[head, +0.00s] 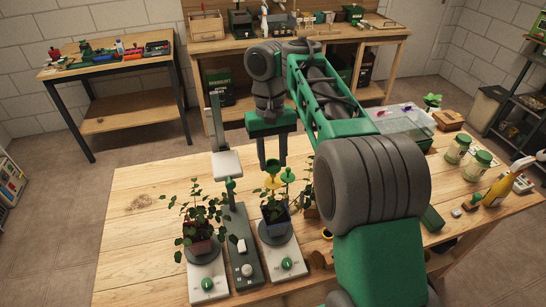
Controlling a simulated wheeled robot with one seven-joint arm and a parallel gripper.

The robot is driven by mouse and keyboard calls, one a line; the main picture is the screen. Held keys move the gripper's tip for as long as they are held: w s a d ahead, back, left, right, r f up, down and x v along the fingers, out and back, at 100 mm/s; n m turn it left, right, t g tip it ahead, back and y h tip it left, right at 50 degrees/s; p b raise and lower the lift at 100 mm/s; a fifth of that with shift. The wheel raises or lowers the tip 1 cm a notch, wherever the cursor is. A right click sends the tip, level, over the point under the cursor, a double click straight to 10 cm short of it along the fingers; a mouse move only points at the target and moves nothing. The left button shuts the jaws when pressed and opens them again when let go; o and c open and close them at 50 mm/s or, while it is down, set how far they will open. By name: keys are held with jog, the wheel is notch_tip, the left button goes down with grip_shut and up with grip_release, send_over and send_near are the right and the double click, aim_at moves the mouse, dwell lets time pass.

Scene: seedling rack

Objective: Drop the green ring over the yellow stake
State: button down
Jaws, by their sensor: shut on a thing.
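My gripper (272,163) points straight down over the potted plant (276,212) on the middle stand, its two dark fingers a little apart with something small between the tips. I take this to be the green ring, but it is too small to make out clearly. The yellow stake (272,168) shows its yellow top right below the fingertips, above the plant's leaves. Whether the ring is around the stake or above it, I cannot tell. A green-topped piece (288,175) stands just to the right.
Another potted plant (198,228) stands to the left, with a grey post stand (240,245) between. My arm hides part of the table's right side. The wooden table (135,205) is clear at left.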

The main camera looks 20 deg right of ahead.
jog(key=shift+f+b, duration=2)
jog(key=shift+f, duration=0.15)
jog(key=c, duration=0.8)
grip_release()
jog(key=shift+c, duration=0.2)
jog(key=shift+r, duration=0.1)
notch_tip(320, 180, up, 8)
jog(key=w+p, duration=0.1)
jog(key=p, duration=0.5)
jog(key=shift+f, duration=0.2)
jog(key=s+a+t+y, duration=0.1)
jog(key=s+a+t, duration=0.2)
jog(key=s, duration=0.4)
jog(key=s+d+f+t+h, duration=0.1)
jog(key=s+d+f+t, duration=0.2)
jog(key=s+f, duration=0.2)
jog(key=shift+s+f, duration=0.25)
jog(key=shift+s, duration=0.9)
